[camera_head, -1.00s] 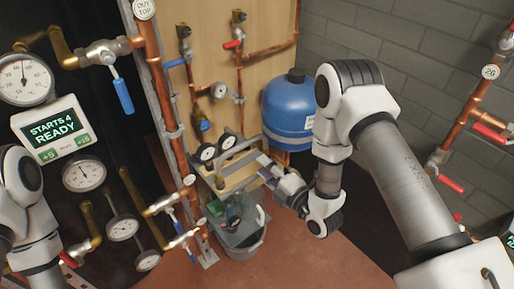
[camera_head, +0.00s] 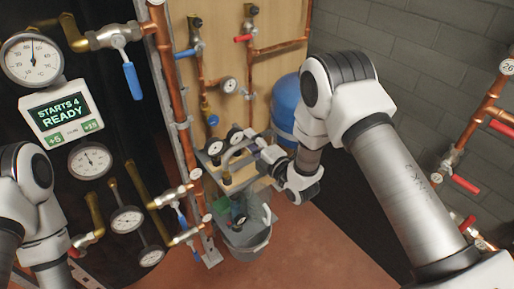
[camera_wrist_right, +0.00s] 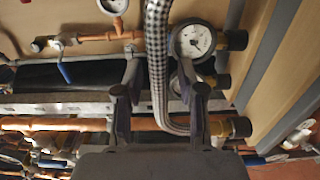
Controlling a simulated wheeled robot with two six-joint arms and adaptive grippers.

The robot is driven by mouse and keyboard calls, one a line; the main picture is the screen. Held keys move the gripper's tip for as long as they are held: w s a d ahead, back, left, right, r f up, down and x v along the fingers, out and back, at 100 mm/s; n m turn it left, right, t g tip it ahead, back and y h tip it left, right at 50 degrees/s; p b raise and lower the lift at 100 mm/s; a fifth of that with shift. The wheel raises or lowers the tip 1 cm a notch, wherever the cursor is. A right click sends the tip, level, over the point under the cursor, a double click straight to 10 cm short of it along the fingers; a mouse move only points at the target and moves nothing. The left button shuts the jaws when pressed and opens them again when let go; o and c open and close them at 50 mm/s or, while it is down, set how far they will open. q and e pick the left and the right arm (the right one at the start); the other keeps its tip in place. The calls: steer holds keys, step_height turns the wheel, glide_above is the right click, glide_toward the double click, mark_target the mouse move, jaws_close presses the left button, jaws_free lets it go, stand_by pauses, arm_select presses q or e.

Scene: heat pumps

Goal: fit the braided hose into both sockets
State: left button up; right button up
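The braided hose (camera_wrist_right: 156,55) has a silver-and-dark woven surface. In the right wrist view it comes down from the top edge and bends to the right near its lower part. My right gripper (camera_wrist_right: 160,98) is open, with one finger on each side of the hose and gaps showing beside it. In the head view my right gripper (camera_head: 264,153) is small and partly hidden by its wrist, close to the gauge assembly. The hose is hard to make out there. I cannot tell which fittings are the sockets. My left gripper is out of view; only my left arm shows.
A pressure gauge (camera_wrist_right: 194,40) and dark-capped fittings sit right of the hose. A grey bucket (camera_head: 246,242) stands on the floor below the gauge assembly. A blue tank (camera_head: 286,103) is behind my right arm. Copper pipes (camera_head: 166,90) rise on the left.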

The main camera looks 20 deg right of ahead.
steer(key=shift+s, duration=0.1)
jaws_close()
steer(key=shift+r+p, duration=1.25)
steer(key=shift+r, duration=0.8)
